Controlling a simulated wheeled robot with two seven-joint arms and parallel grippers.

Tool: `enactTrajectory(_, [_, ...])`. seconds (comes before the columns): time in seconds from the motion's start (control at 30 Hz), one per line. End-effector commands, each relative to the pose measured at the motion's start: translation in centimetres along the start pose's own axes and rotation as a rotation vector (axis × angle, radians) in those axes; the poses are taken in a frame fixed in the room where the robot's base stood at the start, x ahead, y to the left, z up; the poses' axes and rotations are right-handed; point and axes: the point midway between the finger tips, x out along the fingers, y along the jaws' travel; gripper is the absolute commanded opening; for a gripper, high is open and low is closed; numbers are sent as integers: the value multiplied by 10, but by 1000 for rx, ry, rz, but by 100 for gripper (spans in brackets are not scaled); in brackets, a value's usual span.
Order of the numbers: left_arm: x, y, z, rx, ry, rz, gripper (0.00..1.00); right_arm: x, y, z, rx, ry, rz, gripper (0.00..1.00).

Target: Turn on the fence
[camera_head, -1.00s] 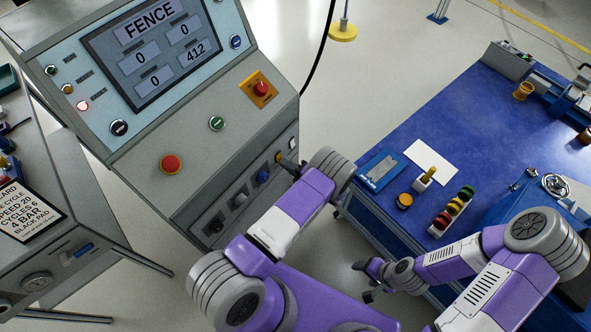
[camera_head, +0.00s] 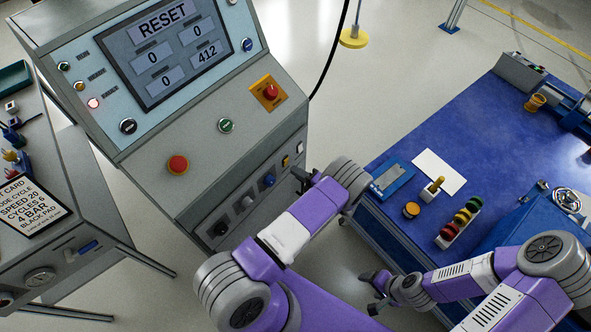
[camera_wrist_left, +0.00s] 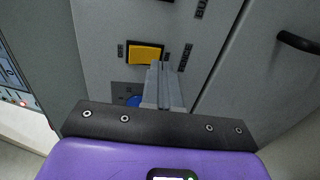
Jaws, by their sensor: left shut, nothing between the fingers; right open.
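The control cabinet's screen (camera_head: 170,52) reads RESET above several number fields. A row of switches runs along the cabinet's lower front, including a yellow one (camera_head: 285,161), which shows lit-looking in the left wrist view (camera_wrist_left: 145,54). My left gripper (camera_head: 299,173) is shut and empty, just right of the yellow switch. In the left wrist view its fingertips (camera_wrist_left: 160,68) overlap the switch's lower right edge; I cannot tell whether they touch. My right gripper (camera_head: 374,288) is open and empty, low beside the blue bench.
A red button (camera_head: 178,165), a green button (camera_head: 226,126) and a red knob on a yellow plate (camera_head: 269,92) sit on the sloped panel. A blue switch (camera_head: 268,180) is close to my left gripper. The blue bench (camera_head: 440,130) stands right, holding several items.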

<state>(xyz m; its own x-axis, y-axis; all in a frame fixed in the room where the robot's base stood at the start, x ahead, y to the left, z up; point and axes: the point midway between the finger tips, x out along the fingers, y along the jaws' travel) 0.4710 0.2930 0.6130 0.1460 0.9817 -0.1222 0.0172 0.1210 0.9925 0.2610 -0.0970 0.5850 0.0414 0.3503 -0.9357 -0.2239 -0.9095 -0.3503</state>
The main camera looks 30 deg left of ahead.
Motion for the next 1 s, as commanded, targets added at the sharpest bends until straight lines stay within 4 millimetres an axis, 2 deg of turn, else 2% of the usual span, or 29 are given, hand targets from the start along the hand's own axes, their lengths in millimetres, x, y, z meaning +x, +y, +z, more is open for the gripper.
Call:
enactTrajectory(0.07, [-15,-7,-1,-1,3,0,0,8,3,0,0,0,0,68])
enactTrajectory(0.3, [-70,-18,-1,0,3,0,0,0,0,0,0,0,0,68])
enactTrajectory(0.5, [-100,-26,-1,-1,5,0,0,-1,0,0,0,0,0,68])
enactTrajectory(0.7, [-111,-28,-1,-1,7,1,0,-1,0,0,0,0,0,68])
enactTrajectory(1.0, [-112,-28,-1,-1,8,1,0,-1,0,0,1,0,0,68])
